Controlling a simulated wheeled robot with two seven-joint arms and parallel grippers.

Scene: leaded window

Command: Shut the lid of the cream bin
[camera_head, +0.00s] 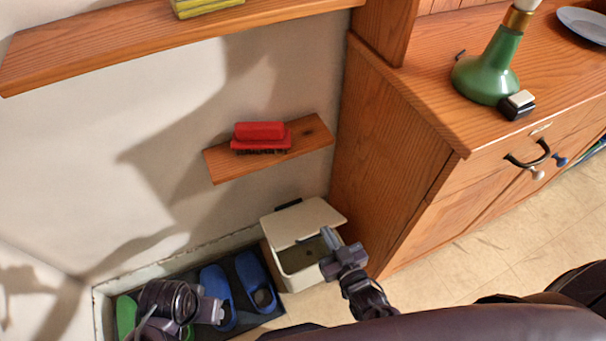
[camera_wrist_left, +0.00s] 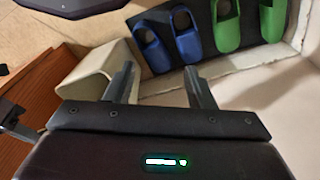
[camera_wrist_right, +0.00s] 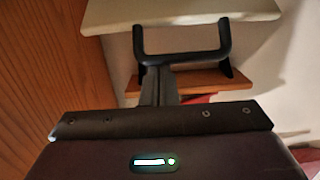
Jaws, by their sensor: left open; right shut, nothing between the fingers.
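The cream bin (camera_head: 299,281) stands on the floor against the wooden cabinet. Its lid (camera_head: 303,220) is raised and tilted, leaving the dark inside visible below it. A small black handle (camera_head: 288,204) shows at the lid's far edge; in the right wrist view a black U-shaped handle (camera_wrist_right: 182,55) hangs by the cream lid (camera_wrist_right: 180,13). My right gripper (camera_head: 330,246) is shut and empty, over the bin's right side near the lid; contact cannot be told. My left gripper (camera_wrist_left: 160,83) is open and empty, near the slippers; the bin (camera_wrist_left: 98,78) shows beyond it.
Blue slippers (camera_head: 218,295) lie on a dark mat in a low tray left of the bin. A small wall shelf (camera_head: 309,133) with a red brush (camera_head: 260,137) is above. The wooden cabinet (camera_head: 390,150) closes off the bin's right side. Open floor (camera_head: 490,258) lies in front of the cabinet.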

